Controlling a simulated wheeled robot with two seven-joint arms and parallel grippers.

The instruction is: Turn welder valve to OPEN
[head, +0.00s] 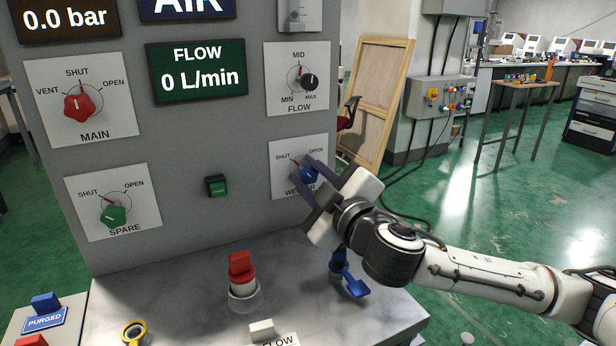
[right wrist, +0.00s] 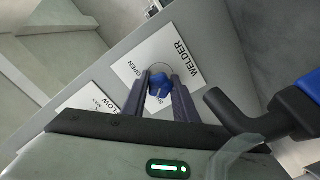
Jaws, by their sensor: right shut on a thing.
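The welder valve is a blue knob (head: 309,175) on a white plate (head: 283,148) at the right of the grey panel, marked SHUT at left and OPEN at right. A thin pointer line by the knob leans up and left toward SHUT. My right gripper (head: 303,176) is shut on the knob, one finger above and one below, hiding much of the WELDER label. In the right wrist view, the blue knob (right wrist: 159,86) sits between the two fingers, and WELDER and OPEN are readable. My left gripper is not in view.
The FLOW display (head: 196,70) reads 0 L/min.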

